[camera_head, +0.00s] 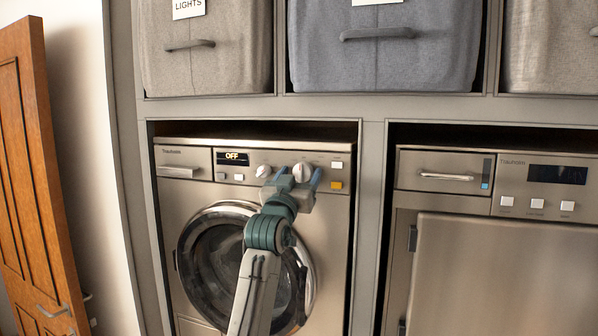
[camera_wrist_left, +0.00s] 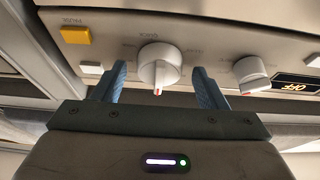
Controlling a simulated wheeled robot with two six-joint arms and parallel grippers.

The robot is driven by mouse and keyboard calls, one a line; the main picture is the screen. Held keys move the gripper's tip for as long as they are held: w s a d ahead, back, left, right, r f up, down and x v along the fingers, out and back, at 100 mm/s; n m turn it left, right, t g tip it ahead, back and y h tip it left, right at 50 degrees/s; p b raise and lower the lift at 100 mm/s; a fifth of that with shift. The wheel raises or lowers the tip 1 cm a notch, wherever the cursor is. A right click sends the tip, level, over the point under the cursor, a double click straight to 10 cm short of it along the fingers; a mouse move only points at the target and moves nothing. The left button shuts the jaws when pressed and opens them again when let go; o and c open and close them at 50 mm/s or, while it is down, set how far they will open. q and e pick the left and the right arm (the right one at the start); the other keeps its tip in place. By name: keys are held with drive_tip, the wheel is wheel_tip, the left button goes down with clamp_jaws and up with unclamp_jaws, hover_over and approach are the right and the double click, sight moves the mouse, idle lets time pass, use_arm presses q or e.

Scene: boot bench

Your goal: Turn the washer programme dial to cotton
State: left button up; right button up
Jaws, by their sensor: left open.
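The washer (camera_head: 190,200) has two round white dials on its front panel. The larger dial (camera_head: 302,172) is at the right; the smaller dial (camera_head: 263,171) is nearer the display (camera_head: 232,158), which reads OFF. My left gripper (camera_head: 299,178) is open in front of the larger dial. In the left wrist view, which is upside down, the larger dial (camera_wrist_left: 158,66) shows between the two blue fingers, with a gap on each side. Its red mark points down in that picture. The smaller dial (camera_wrist_left: 250,72) is right of the fingers.
A yellow button (camera_head: 336,185), also in the left wrist view (camera_wrist_left: 75,35), sits beside the larger dial. The washer's round door (camera_head: 215,255) is below the panel. A second appliance (camera_head: 490,260) stands at the right. Fabric bins (camera_head: 380,60) fill the shelf above.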

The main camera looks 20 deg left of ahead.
use_arm(q)
drive_tip(key=c, duration=1)
drive_tip(key=m+h+b, duration=0.2)
drive_tip(key=m, duration=0.1)
drive_tip(key=m+h+b, duration=0.1)
drive_tip(key=m+b, duration=0.1)
drive_tip(key=m, duration=0.2)
drive_tip(key=shift+a+f+m+g+h, duration=0.1)
drive_tip(key=shift+f+m+g+h, duration=0.05)
drive_tip(key=shift+m+g+h, duration=0.2)
drive_tip(key=shift+m+g+h+b, duration=0.6)
drive_tip(key=shift+m+b, duration=0.3)
drive_tip(key=shift+m, duration=0.75)
drive_tip(key=shift+h, duration=0.25)
drive_tip(key=o, duration=1)
drive_tip(key=shift+r, duration=0.2)
